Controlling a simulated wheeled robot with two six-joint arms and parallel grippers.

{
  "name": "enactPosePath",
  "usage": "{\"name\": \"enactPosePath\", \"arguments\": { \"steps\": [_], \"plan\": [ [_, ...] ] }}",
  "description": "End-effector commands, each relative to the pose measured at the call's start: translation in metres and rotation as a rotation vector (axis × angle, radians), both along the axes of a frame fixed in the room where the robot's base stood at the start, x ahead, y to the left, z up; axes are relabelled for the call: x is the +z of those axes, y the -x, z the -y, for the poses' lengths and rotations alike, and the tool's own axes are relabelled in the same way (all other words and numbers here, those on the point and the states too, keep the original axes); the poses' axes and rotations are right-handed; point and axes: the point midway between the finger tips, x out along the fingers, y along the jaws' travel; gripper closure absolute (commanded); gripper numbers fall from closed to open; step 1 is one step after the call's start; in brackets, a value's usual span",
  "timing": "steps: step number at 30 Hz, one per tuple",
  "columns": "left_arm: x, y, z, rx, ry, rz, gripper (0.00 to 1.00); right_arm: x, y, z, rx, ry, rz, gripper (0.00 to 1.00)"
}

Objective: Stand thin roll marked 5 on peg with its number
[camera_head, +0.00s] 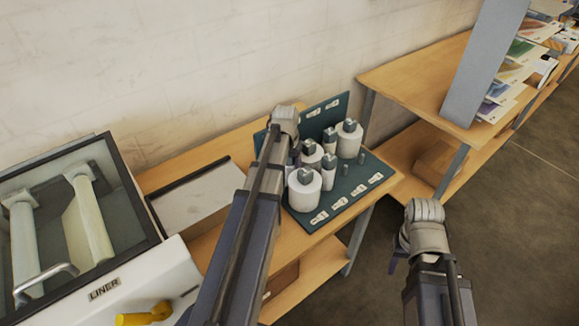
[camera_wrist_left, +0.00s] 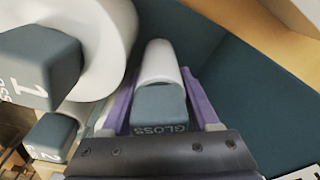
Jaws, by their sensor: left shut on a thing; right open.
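My left gripper (camera_wrist_left: 160,100) is shut on a thin white roll (camera_wrist_left: 157,65) with a dark square top reading GLOSS. Its number cannot be read here. The purple fingers lie along both sides of it. In the head view my left arm hides most of this roll, at the left part of the dark green peg board (camera_head: 357,197). Two bare pegs show, one peg (camera_head: 345,170) nearer and one peg (camera_head: 361,158) farther right. Number labels (camera_head: 339,204) line the board's front edge, too small to read. My right gripper (camera_head: 394,263) is open and empty, off the table's right side.
Thick rolls (camera_head: 303,190) and thin rolls (camera_head: 328,171) stand close together on the board. In the left wrist view, a thick roll marked 1 (camera_wrist_left: 40,68) and a thin roll marked 2 (camera_wrist_left: 52,136) are beside the held one. A laminator (camera_head: 75,220) stands left.

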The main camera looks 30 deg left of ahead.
Motion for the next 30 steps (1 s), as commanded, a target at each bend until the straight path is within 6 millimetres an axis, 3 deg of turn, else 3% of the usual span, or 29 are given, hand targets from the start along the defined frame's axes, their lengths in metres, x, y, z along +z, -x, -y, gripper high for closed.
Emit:
{"name": "enactPosePath", "arguments": {
  "steps": [5,6,15,24,30],
  "plan": [
    [0.0,0.0,0.0,0.0,0.0,0.0,0.96,0.0,0.0,0.0,0.0,0.0,0.0,0.5],
    [0.0,0.0,0.0,0.0,0.0,0.0,0.36,0.0,0.0,0.0,0.0,0.0,0.0,0.5],
    [0.0,0.0,0.0,0.0,0.0,0.0,0.03,0.0,0.0,0.0,0.0,0.0,0.0,0.5],
    [0.001,0.0,0.0,-0.001,0.0,-0.001,0.03,0.001,0.0,0.0,-0.001,0.0,0.0,0.5],
    [0.013,0.0,0.0,0.0,0.0,-0.001,0.03,0.013,0.0,0.0,-0.001,0.0,0.0,0.5]
  ]
}}
